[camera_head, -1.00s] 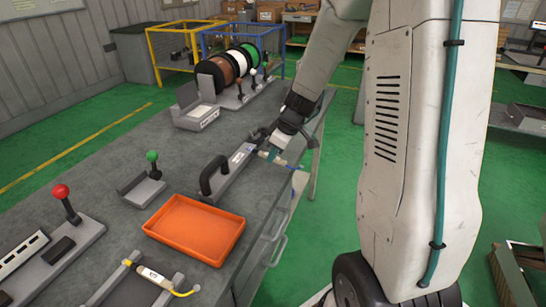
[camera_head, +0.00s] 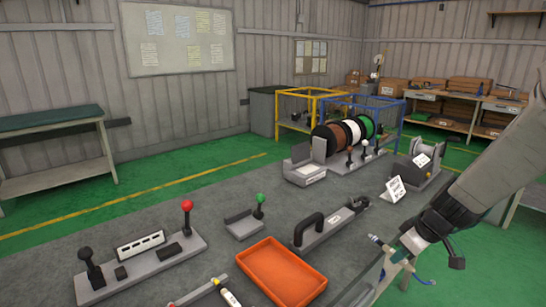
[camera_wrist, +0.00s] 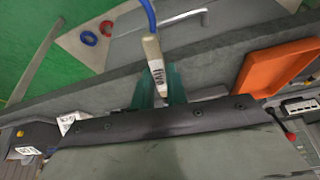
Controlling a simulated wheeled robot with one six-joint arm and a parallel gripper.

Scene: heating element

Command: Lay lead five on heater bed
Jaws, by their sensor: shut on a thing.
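Lead five (camera_wrist: 153,60) is a pale stick marked "five" with a blue wire on its end. My gripper (camera_wrist: 158,85) is shut on it, its green fingers on both sides. In the head view the lead's pale body (camera_head: 389,250) and blue wire (camera_head: 424,281) show at my gripper (camera_head: 398,251), by the bench's right edge. A grey frame (camera_head: 190,298), possibly the heater bed, is cut off at the bottom edge. Another pale lead (camera_head: 229,297) lies at it. I cannot tell for certain which fixture is the heater bed.
An orange tray (camera_head: 281,272) lies on the bench (camera_head: 225,262) near the front. Behind it stands a grey fixture with a black handle (camera_head: 309,229). A green-knobbed fixture (camera_head: 245,227) and a red-knobbed lever base (camera_head: 145,262) stand left. Wire spools (camera_head: 350,135) stand at the back.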

